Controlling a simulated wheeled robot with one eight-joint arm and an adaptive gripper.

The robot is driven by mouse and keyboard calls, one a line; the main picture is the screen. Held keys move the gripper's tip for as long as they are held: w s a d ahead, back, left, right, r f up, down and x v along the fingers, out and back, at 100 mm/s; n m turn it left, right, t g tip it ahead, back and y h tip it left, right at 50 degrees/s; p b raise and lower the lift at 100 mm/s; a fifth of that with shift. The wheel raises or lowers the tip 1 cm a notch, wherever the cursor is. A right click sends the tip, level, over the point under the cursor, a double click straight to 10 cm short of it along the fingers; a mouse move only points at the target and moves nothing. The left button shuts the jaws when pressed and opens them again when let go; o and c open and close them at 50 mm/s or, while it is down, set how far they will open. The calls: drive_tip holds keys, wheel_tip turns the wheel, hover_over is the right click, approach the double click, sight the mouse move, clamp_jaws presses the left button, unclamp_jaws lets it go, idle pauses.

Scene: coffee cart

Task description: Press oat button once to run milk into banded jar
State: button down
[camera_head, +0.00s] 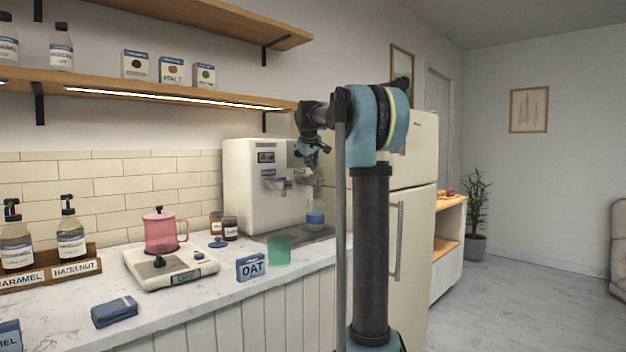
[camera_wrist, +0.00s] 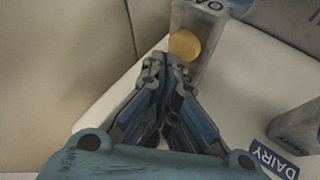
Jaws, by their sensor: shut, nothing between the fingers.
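The white milk dispenser (camera_head: 250,185) stands at the back of the counter with two taps. In the wrist view a round orange-yellow button (camera_wrist: 184,44) sits on a grey housing under a partly visible "OA" label. My gripper (camera_wrist: 165,66) is shut and empty. Its fingertips overlap or lie just below the button's lower left; I cannot tell whether they touch it. In the head view my gripper (camera_head: 313,155) is at the dispenser's right front. The banded jar (camera_head: 316,218), clear with a blue band, stands upright below it. The jar's fill level is unclear.
A "DAIRY" label (camera_wrist: 274,160) and another tap housing show nearby. A green cup (camera_head: 278,250), an OAT box (camera_head: 250,267), small brown jars (camera_head: 230,228) and a pink jug (camera_head: 160,232) on a scale (camera_head: 185,275) stand on the counter. The fridge (camera_head: 418,230) is right.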

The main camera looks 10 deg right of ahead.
drive_tip(key=shift+s+f, duration=0.1)
drive_tip(key=shift+f, duration=0.75)
idle(0.9)
drive_tip(key=shift+r, duration=0.95)
drive_tip(key=shift+r, duration=2.5)
drive_tip(key=s+f+m+g+y, duration=0.1)
drive_tip(key=s+f+m+g, duration=0.2)
drive_tip(key=s+f, duration=2.1)
drive_tip(key=s+d+f+m+g+y, duration=0.1)
drive_tip(key=s+f+m+g, duration=0.2)
drive_tip(key=s+f, duration=2.1)
drive_tip(key=s, duration=0.8)
drive_tip(key=shift+s+f+g, duration=0.25)
drive_tip(key=shift+s+g, duration=0.05)
drive_tip(key=shift+g, duration=0.1)
